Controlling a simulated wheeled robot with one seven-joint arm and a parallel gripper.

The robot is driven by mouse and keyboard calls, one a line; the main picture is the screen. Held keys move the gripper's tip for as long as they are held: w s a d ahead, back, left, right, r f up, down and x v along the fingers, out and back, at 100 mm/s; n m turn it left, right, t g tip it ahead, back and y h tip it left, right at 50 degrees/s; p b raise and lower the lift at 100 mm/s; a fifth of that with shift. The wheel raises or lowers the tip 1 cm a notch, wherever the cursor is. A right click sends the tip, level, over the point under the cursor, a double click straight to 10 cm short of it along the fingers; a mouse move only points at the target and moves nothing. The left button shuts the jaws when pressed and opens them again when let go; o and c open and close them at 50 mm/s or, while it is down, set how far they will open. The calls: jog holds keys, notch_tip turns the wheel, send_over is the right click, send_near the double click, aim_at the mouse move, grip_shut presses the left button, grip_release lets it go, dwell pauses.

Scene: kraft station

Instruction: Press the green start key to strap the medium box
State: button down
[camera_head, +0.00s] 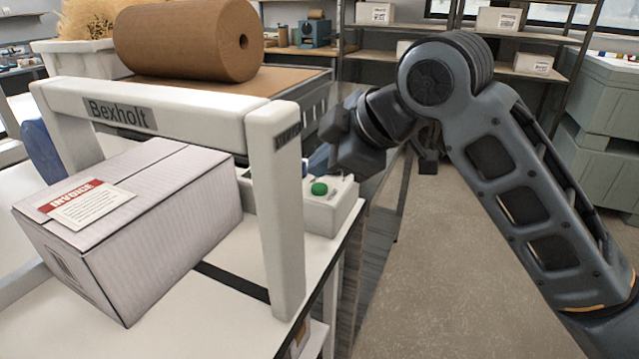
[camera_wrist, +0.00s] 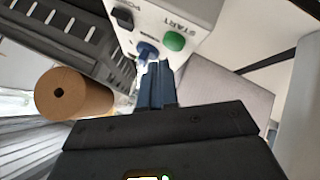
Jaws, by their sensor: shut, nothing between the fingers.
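The green start key (camera_head: 319,188) sits on top of a white control box (camera_head: 330,212) beside the strapping machine's right post. In the wrist view the green key (camera_wrist: 174,41) is next to the word START, with a blue key (camera_wrist: 147,50) and a dark key (camera_wrist: 123,18) near it. The box (camera_head: 140,225), pale with a red and white invoice label, lies on the machine's table under the white arch (camera_head: 180,120). My gripper (camera_head: 318,160) is shut and empty, its blue fingertips (camera_wrist: 157,66) near the keys, apart from the green one. Their exact height is unclear.
A large brown paper roll (camera_head: 190,40) lies behind the arch and also shows in the wrist view (camera_wrist: 75,93). The arch's right post (camera_head: 275,210) stands close to my gripper. Shelves (camera_head: 480,35) stand at the back. The floor at right is open.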

aim_at(324, 189)
jog(key=shift+r+p, duration=1.85)
jog(key=shift+r, duration=0.65)
jog(key=shift+f, duration=0.1)
